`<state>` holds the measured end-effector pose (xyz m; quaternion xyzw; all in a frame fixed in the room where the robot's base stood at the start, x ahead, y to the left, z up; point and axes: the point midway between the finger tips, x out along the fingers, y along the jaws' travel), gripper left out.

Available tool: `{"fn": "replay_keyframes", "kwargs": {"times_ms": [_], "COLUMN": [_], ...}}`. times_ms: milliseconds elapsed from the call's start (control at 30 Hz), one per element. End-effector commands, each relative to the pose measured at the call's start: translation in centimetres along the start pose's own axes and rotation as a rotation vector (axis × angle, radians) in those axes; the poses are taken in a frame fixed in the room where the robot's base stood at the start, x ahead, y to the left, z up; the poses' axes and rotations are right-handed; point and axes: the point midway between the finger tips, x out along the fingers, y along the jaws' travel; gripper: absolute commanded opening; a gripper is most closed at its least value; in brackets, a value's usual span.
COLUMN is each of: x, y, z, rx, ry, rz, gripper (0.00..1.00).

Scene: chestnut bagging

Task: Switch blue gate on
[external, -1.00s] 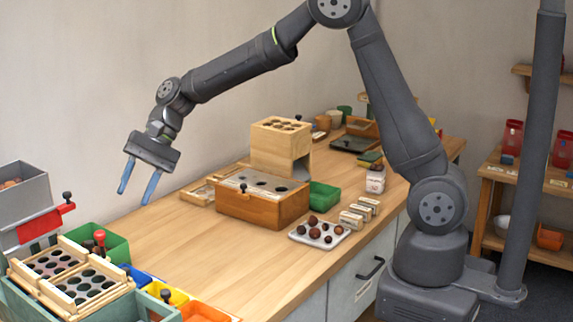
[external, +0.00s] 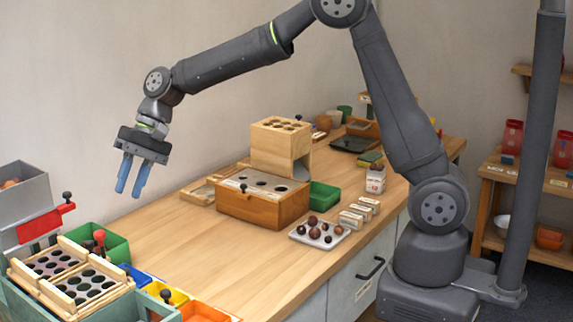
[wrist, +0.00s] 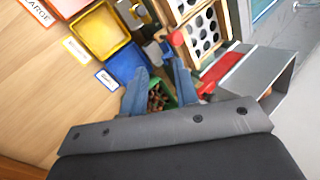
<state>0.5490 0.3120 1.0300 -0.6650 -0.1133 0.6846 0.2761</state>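The blue bin (external: 139,277) sits at the front left of the table, partly hidden by the wooden-framed hole trays. My gripper (external: 128,193) hangs above the table's left end, fingers pointing down, higher than the bins. In the wrist view my gripper (wrist: 160,68) shows two blue fingers apart with nothing held between them.
A yellow bin (wrist: 100,36) neighbours the blue one. A green bin (external: 115,250), red-knobbed lever (external: 100,236), red plate (external: 45,224) with black knob and grey box (external: 22,195) stand close by. The wooden box (external: 262,207) is farther back. The table middle is clear.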

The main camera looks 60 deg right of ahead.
Motion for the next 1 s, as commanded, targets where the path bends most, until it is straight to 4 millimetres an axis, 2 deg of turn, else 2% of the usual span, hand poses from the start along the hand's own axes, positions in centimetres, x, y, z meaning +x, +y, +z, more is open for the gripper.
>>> {"fn": "replay_keyframes", "kwargs": {"times_ms": [200, 300, 400, 533, 667, 1000], "x": [-0.9, -1.6, -2.1, -2.1, -0.8, 5.9], "y": [-3.0, -4.2, -5.0, -5.3, -5.0, -3.5], "z": [-0.5, -0.8, -1.1, -1.4, -1.8, -3.8], "rx": [-0.635, -0.863, -1.010, -1.086, -1.090, -1.086], "ry": [0.104, 0.132, 0.147, 0.154, 0.151, 0.150], "rz": [0.184, 0.261, 0.315, 0.345, 0.347, 0.346], "gripper": [0.28, 0.28, 0.28, 0.28, 0.28, 0.28]}}
